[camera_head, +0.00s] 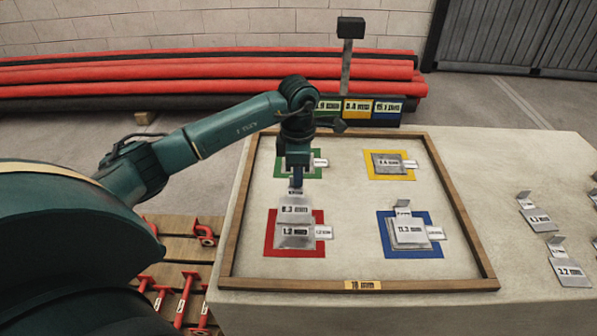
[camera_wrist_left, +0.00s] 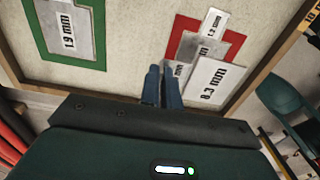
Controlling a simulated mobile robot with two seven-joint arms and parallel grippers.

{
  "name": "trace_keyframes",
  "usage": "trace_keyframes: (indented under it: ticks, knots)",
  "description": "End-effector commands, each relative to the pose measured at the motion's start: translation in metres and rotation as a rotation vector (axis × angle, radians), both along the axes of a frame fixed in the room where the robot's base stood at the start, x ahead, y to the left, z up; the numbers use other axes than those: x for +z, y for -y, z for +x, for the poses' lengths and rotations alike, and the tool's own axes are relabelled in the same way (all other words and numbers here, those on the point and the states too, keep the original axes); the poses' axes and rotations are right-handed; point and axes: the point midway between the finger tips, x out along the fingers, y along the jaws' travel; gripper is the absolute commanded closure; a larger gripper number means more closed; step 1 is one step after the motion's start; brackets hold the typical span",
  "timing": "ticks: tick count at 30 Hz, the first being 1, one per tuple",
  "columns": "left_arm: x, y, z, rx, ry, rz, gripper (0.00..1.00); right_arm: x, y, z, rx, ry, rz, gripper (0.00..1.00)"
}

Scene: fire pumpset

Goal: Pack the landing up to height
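My left gripper (camera_head: 297,184) is over the wooden-framed area, its fingers closed at the tab of a grey plate marked 8.3 mm (camera_head: 295,209). In the left wrist view the fingertips (camera_wrist_left: 163,72) meet that tab and the plate (camera_wrist_left: 218,82) extends beside them. The plate overlaps a plate marked 1.2 mm (camera_head: 293,232) on the red square (camera_head: 274,245); whether they touch is unclear. The green square (camera_head: 284,170) is partly hidden by my arm; the wrist view shows a 1.9 mm plate (camera_wrist_left: 68,30) there. Grey plates lie on the yellow (camera_head: 373,167) and blue (camera_head: 388,246) squares. My right gripper is not visible.
A wooden rim (camera_head: 462,215) encloses the squares and has a yellow label (camera_head: 362,286) in front. Loose tabbed plates (camera_head: 535,215) (camera_head: 567,270) lie right of it. A sign board (camera_head: 357,109) and a post (camera_head: 347,65) stand behind. Bare surface separates the squares.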

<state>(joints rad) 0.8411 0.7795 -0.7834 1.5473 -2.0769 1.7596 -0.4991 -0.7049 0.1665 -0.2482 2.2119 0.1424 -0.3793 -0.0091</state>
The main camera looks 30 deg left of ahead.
Motion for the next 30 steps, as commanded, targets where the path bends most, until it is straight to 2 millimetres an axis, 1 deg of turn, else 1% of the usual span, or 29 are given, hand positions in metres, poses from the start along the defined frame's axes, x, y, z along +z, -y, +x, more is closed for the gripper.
trace_keyframes:
  ticks: [5,8,12,21,25,30]
  knots:
    - [-0.001,0.0,0.0,-0.002,0.001,0.002,1.0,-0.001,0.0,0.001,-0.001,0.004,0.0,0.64]
    - [-0.008,0.0,0.0,-0.002,-0.001,0.001,1.0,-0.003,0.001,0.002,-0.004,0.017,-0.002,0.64]
    - [-0.022,0.0,0.0,-0.003,-0.001,0.001,1.0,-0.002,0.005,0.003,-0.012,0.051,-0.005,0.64]
    - [-0.049,0.0,0.0,-0.004,-0.001,0.001,1.0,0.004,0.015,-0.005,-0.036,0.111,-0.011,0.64]
    - [-0.055,0.0,0.0,-0.004,0.0,0.0,1.0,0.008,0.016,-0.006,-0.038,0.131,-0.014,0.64]
    - [-0.058,0.0,0.0,-0.004,0.001,-0.001,1.0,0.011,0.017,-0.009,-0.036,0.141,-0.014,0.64]
